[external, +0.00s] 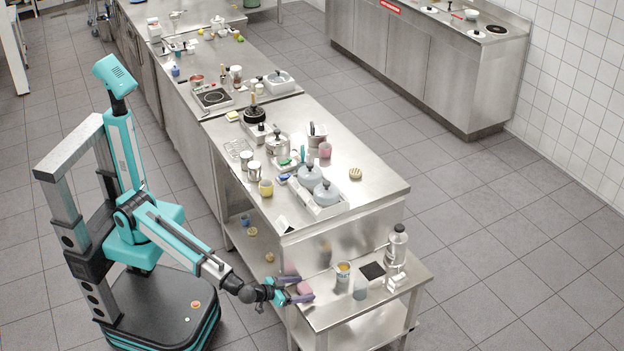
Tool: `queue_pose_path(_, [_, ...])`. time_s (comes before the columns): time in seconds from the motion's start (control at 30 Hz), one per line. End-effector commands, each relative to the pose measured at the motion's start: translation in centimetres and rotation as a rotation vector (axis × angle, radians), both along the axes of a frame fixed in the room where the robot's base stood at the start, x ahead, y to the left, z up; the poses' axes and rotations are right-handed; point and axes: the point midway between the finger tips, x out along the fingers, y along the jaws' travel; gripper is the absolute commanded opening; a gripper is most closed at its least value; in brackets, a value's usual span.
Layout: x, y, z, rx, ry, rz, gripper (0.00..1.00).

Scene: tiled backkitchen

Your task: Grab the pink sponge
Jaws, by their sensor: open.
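The pink sponge (305,287) is a small block at the left end of the low steel shelf (335,312) at the front of the counter. My gripper (296,289) is at that shelf's left edge, with its purple-tipped fingers apart. One finger is on the far side of the sponge and the other on the near side. The sponge appears between or just beyond the fingertips. Whether either finger touches it cannot be told at this size.
The counter (372,192) rises behind. Floor is clear at right.

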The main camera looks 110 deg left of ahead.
Motion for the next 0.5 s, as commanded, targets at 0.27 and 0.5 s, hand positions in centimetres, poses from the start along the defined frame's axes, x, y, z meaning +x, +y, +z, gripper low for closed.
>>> queue_pose_path(0.27, [0.87,0.87,-0.52,0.000,0.000,0.000,0.77])
queue_pose_path(0.5, [0.84,0.82,-0.51,0.000,0.000,-0.001,0.77])
